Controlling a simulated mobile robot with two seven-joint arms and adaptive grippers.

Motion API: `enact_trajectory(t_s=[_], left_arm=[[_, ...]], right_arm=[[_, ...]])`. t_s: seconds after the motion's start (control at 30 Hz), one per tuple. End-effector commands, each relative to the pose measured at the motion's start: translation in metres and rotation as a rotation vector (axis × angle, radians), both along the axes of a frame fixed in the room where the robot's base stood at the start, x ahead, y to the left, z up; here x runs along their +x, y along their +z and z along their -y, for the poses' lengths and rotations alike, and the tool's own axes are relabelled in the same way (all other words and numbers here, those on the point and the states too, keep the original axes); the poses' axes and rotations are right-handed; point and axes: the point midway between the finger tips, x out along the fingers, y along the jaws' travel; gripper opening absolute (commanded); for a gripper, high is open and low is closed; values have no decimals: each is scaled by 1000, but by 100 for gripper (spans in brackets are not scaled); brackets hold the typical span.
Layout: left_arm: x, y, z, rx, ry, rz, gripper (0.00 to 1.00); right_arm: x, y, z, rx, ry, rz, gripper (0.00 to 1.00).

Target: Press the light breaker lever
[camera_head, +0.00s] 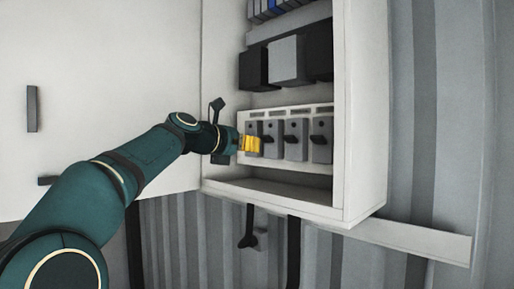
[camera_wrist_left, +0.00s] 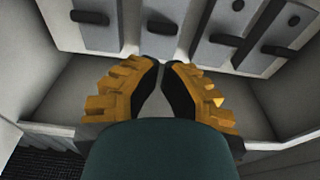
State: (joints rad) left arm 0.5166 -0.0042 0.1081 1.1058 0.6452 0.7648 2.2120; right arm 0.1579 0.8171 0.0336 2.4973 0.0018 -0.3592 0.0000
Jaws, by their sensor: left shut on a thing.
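A row of grey breakers with dark levers sits in the open white cabinet. In the head view one lever (camera_head: 296,139) is right of my left gripper (camera_head: 256,145). The gripper's yellow fingers are in front of the row's left end and partly cover it. In the left wrist view its two fingertips (camera_wrist_left: 161,66) are nearly together, just below a breaker lever (camera_wrist_left: 160,27). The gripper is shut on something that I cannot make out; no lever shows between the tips. I cannot tell which lever is the light one. My right gripper is not in view.
The white cabinet (camera_head: 365,120) has a side wall close to the row's right end. Larger dark and grey units (camera_head: 287,60) sit above the row. The open door (camera_head: 100,90) is on the left. Below the breakers is a bare bottom ledge (camera_head: 270,196).

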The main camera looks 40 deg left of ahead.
Motion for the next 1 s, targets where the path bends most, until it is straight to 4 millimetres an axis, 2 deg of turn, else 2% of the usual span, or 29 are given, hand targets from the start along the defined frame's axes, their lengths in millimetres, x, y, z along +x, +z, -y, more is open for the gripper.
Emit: enact_trajectory(t_s=[0.03, 0.2, 0.43, 0.63, 1.0], left_arm=[[-12, 3, -1, 1, 3, 1, 0], [-48, 9, -3, 1, 3, 4, 0], [-81, 14, -5, 3, 1, 4, 0], [-92, 16, -6, 1, 0, 4, 0], [-92, 16, -6, 1, 0, 4, 0]], right_arm=[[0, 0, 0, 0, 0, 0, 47], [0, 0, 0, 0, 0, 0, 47], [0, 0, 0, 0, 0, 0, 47], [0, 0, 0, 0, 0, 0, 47], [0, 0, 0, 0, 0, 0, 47]])
